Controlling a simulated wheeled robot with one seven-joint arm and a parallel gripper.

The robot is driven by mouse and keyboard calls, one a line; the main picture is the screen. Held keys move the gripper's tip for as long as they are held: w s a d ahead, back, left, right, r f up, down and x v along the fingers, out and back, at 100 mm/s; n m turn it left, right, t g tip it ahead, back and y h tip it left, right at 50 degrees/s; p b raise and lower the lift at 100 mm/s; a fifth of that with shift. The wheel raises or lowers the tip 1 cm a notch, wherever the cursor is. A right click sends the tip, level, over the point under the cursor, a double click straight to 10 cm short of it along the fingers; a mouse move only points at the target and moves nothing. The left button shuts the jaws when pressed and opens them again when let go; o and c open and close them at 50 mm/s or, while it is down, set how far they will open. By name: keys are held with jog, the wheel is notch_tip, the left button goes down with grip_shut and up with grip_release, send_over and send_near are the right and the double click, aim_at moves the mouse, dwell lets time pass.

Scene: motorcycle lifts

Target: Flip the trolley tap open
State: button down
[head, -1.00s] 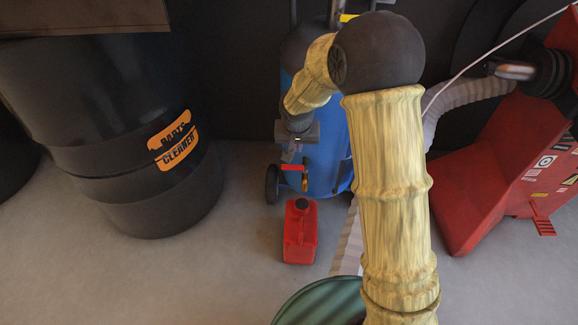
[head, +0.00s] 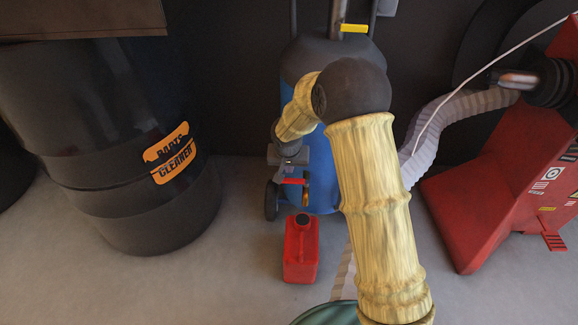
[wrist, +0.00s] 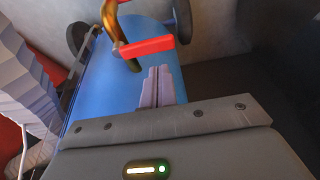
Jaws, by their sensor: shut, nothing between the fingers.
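The trolley is a blue tank (head: 322,182) with dark wheels, standing upright in the middle of the head view. Its brass tap (wrist: 121,30) has a red lever (wrist: 147,47) lying crosswise in the wrist view. The lever also shows low on the tank's front in the head view (head: 293,181). My gripper (wrist: 158,70) is shut and empty, its fingertips pointing at the lever from just below it in the wrist view. I cannot tell whether they touch it. In the head view, my gripper (head: 290,160) is just above the lever, its fingers hard to make out.
A red can (head: 300,250) stands on the floor in front of the trolley. A black parts cleaner drum (head: 120,150) stands at left, and a red machine (head: 490,190) with a ribbed pale hose (head: 440,130) at right. Open floor lies between drum and can.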

aim_at(295, 182)
jog(key=b+x, duration=0.1)
jog(key=x, duration=0.2)
jog(key=shift+w+f, duration=0.15)
jog(key=shift+f, duration=0.25)
